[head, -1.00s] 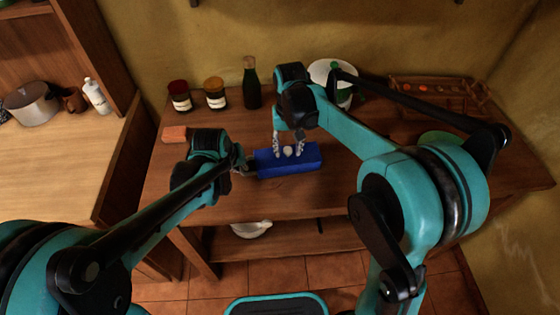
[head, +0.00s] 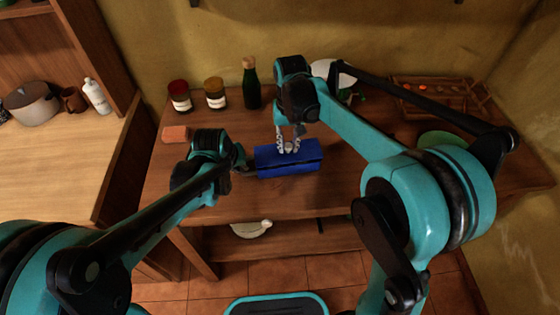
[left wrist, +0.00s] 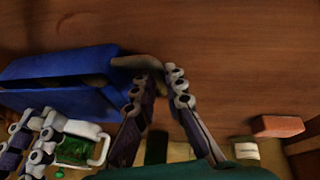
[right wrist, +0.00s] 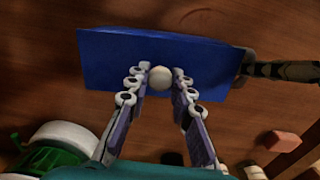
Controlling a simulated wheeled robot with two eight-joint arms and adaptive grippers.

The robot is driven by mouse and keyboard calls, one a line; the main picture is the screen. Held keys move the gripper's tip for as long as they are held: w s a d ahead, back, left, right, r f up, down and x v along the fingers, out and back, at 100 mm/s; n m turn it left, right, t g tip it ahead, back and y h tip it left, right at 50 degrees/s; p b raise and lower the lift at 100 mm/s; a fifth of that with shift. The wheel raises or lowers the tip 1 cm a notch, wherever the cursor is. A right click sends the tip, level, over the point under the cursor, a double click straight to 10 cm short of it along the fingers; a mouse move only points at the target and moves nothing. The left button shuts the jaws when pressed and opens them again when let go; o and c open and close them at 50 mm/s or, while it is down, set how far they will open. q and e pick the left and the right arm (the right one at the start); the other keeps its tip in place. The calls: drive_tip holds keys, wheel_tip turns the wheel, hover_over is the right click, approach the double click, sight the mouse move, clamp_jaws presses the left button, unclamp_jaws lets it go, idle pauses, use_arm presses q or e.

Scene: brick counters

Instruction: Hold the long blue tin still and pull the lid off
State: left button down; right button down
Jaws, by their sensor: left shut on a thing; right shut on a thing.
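The long blue tin (head: 290,171) lies on the brown table, and its blue lid (head: 275,155) sits above it with a dark gap along the front. In the head view the gap looks wider toward the right. My right gripper (head: 288,147) is shut on the pale round knob (right wrist: 160,78) in the middle of the lid. My left gripper (head: 246,167) is at the tin's left end. In the left wrist view it (left wrist: 160,82) is shut on a beige-grey handle (left wrist: 138,62) at that end. The inside of the tin is hidden.
Two labelled jars (head: 180,96) (head: 215,95) and a dark green bottle (head: 251,85) stand behind. An orange block (head: 175,134) lies left. The table's front is clear.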

use_arm(q)
drive_tip(key=c, duration=1.5)
unclamp_jaws()
drive_tip(key=shift+r, duration=0.1)
drive_tip(key=v, duration=1.2)
drive_tip(key=shift+s, duration=0.1)
